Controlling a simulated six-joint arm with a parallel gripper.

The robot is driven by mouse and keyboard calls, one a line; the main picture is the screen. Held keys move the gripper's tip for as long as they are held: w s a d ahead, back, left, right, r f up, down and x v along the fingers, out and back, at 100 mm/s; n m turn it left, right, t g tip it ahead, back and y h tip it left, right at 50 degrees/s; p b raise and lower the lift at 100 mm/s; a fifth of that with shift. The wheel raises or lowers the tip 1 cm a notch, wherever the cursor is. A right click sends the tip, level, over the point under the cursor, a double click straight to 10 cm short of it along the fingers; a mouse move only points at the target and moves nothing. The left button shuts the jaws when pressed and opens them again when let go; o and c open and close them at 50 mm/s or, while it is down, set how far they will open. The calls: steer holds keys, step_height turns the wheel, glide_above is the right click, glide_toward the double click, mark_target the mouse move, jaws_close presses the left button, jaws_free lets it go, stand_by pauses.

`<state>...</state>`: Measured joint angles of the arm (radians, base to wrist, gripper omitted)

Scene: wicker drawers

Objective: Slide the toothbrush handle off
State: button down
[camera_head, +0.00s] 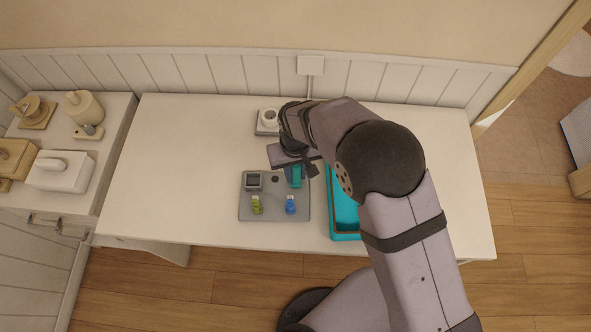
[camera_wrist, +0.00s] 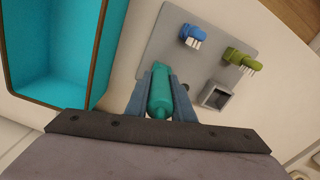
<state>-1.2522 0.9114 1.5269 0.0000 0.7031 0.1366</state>
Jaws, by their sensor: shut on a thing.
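A teal toothbrush handle (camera_wrist: 160,92) sits between the two fingers of my gripper (camera_wrist: 163,105) in the wrist view. My gripper is shut on it. In the head view the teal handle (camera_head: 296,176) shows just below my gripper (camera_head: 294,170), over the upper right part of a grey board (camera_head: 273,208). Whether the handle touches the board is hard to tell. A blue brush head (camera_head: 291,205) and a green brush head (camera_head: 257,205) with pale bristles stand on the board's near side. They also show in the wrist view, blue (camera_wrist: 192,34) and green (camera_wrist: 238,57).
A teal bin with a brown rim (camera_head: 345,236) stands right of the board, partly hidden by my arm. The board has a square grey socket (camera_head: 254,181). A white-topped device (camera_head: 267,121) stands behind. The table's left side (camera_head: 180,170) is clear.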

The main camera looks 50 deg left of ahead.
steer(key=shift+r+p, duration=1.5)
steer(key=shift+r, duration=0.8)
steer(key=shift+w+f, duration=0.1)
steer(key=shift+f, duration=0.05)
